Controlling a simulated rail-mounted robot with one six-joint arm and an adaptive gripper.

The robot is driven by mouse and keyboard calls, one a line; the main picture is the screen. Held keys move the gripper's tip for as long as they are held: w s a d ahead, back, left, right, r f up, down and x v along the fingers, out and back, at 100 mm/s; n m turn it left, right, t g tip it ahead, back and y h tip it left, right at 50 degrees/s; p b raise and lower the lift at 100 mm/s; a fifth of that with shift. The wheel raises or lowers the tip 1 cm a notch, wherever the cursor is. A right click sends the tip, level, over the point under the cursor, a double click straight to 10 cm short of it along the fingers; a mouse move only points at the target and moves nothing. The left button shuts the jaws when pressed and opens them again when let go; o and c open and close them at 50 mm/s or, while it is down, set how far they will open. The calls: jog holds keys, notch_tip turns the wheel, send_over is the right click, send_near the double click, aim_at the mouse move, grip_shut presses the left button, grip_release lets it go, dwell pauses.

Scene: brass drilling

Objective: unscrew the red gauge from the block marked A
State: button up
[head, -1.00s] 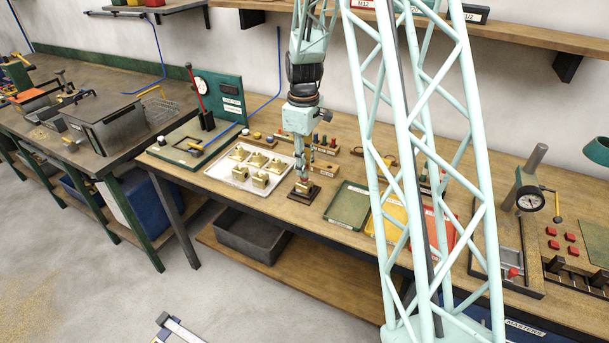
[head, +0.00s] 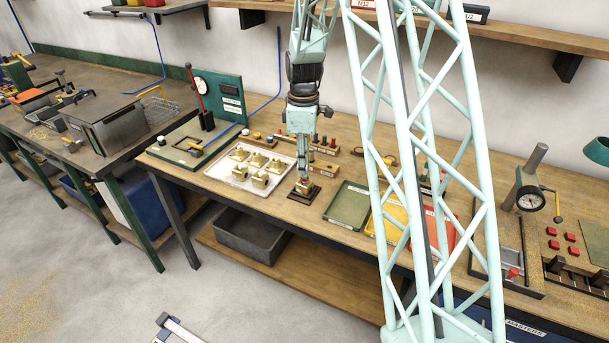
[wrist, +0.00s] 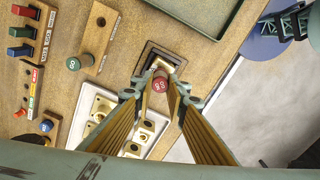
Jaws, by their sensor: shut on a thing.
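The red gauge (wrist: 161,84) shows in the wrist view between the fingertips, its round end with white marking facing the camera. My gripper (wrist: 160,92) is shut on it. The brass block (wrist: 162,64) sits under the gauge in a dark square holder (wrist: 147,54). In the head view my gripper (head: 304,178) points straight down over the block (head: 303,187). The gauge is at the block; how far it is threaded in is hidden. I cannot read a letter A on the block.
A pale tray (head: 233,179) with several brass blocks lies left of the holder. A green tray (head: 347,205) lies to the right. A rack with a green gauge (wrist: 74,64) and one with blue and red pieces (wrist: 25,52) stand nearby.

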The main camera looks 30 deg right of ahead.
jog(key=shift+n, duration=2.4)
jog(key=shift+s+a+n, duration=0.1)
jog(key=shift+n, duration=2.1)
jog(key=o, duration=0.6)
jog(key=shift+m, duration=0.3)
jog(key=shift+m, duration=2.7)
jog(key=shift+m+b, duration=0.35)
jog(key=shift+m, duration=2.85)
